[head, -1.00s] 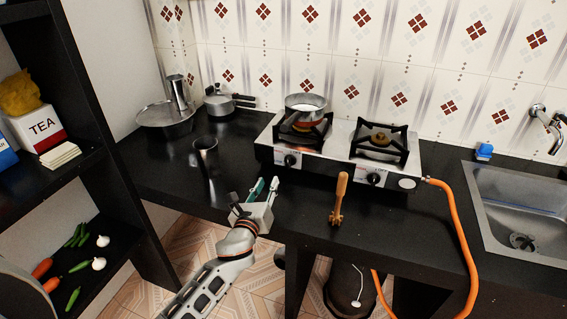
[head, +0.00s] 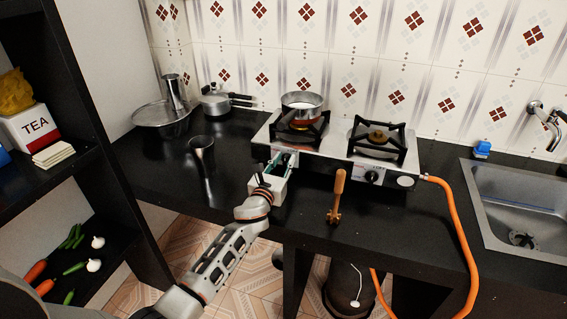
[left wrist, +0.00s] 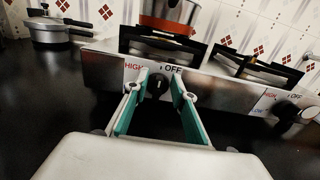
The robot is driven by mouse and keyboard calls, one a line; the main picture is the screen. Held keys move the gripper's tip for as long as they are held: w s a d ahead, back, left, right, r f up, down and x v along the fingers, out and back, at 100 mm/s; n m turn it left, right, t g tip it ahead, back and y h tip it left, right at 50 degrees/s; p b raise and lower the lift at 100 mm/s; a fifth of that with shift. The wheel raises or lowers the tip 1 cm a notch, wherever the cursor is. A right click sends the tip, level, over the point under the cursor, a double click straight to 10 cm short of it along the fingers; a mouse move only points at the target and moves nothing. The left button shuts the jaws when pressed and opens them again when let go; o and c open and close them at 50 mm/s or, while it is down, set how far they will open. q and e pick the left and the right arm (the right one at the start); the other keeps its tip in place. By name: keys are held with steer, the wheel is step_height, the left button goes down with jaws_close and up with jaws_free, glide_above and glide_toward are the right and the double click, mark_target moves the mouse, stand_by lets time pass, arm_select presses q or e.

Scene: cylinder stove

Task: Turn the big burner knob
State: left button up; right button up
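The stove (head: 330,158) is a silver two-burner unit on the black counter. Its left knob (left wrist: 158,84) is black and sits between "HIGH" and "OFF" labels in the left wrist view. My left gripper (head: 281,162) is at the stove's front, with its green-padded fingers on either side of the left knob. In the left wrist view the fingers (left wrist: 160,88) are apart, with a gap to the knob on both sides; I cannot tell if either touches it. The right knob (head: 372,177) also shows on the stove front. My right gripper is not in view.
A pot (head: 302,104) sits on the left burner. An orange hose (head: 460,225) runs from the stove's right end, near the sink (head: 520,205).

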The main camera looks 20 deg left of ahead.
arm_select(q)
jaws_close()
